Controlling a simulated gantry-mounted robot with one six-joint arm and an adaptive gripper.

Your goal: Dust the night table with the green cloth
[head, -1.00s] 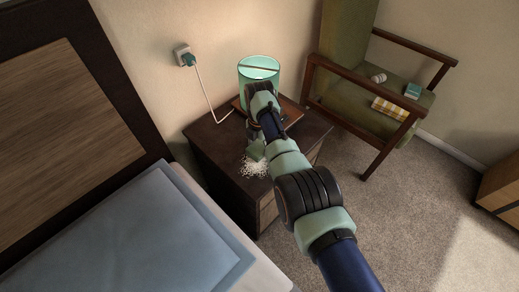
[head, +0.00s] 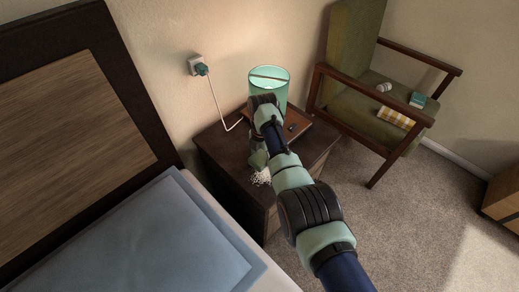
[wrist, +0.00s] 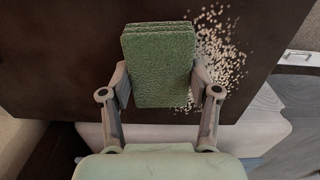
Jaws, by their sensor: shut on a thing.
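The night table (head: 222,150) is dark brown wood and stands between the bed and the armchair. My gripper (wrist: 160,75) is shut on the green cloth (wrist: 160,65), a folded pad held between both fingers; it also shows in the head view (head: 258,160). White crumbs (wrist: 218,50) lie on the table top beside the cloth, to its right in the wrist view; some show in the head view (head: 261,177). My arm hides part of the table top. I cannot tell whether the cloth touches the table.
The bed (head: 170,240) is at left; a green armchair (head: 350,50) is at right.

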